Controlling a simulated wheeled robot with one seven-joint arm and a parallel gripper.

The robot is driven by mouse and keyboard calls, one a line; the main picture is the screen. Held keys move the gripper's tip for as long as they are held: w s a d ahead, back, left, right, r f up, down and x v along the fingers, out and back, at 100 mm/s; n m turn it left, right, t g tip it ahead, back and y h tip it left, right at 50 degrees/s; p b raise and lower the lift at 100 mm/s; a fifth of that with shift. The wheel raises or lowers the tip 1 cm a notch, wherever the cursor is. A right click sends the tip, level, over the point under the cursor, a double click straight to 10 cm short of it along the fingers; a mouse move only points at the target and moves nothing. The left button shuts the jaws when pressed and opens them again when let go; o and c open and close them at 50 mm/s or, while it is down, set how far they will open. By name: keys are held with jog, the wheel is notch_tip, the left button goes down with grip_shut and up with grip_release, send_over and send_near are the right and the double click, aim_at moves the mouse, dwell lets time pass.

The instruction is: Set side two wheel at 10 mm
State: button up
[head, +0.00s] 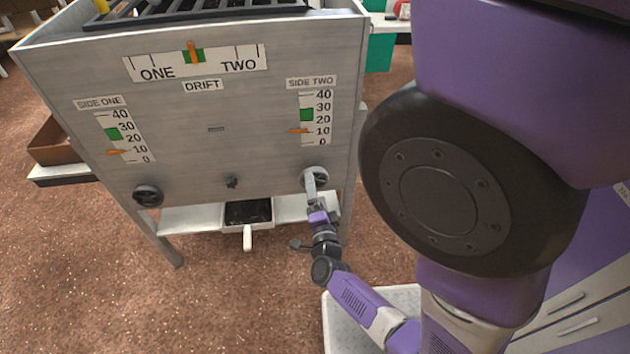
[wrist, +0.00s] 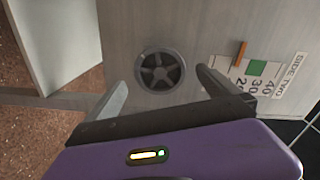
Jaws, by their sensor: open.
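The side two wheel (wrist: 160,70) is a dark round spoked handwheel on the grey panel; in the head view the wheel (head: 322,174) is partly covered by my gripper. In the wrist view my gripper (wrist: 162,90) is open, one finger on each side of the wheel; I cannot tell whether they touch it. In the head view my gripper (head: 312,190) is at the wheel. The side two scale (head: 316,118) runs 0 to 40 with a green band between 20 and 30. Its orange pointer (head: 299,131) is level with about 10, and the pointer (wrist: 239,54) also shows in the wrist view.
The side one scale (head: 126,135) has its pointer (head: 117,153) near 10, above the side one wheel (head: 148,195). The drift pointer (head: 193,52) is over the green centre. A small knob (head: 231,182) sits between the wheels, above a dark tray (head: 248,212) with a white handle.

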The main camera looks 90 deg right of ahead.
jog(key=shift+a, duration=0.15)
jog(key=n+p, duration=0.6)
jog(key=n, duration=0.6)
jog(key=shift+w+d+b, duration=0.15)
jog(key=shift+d+b, duration=0.25)
jog(key=shift+d, duration=1.6)
jog(key=c, duration=1.4)
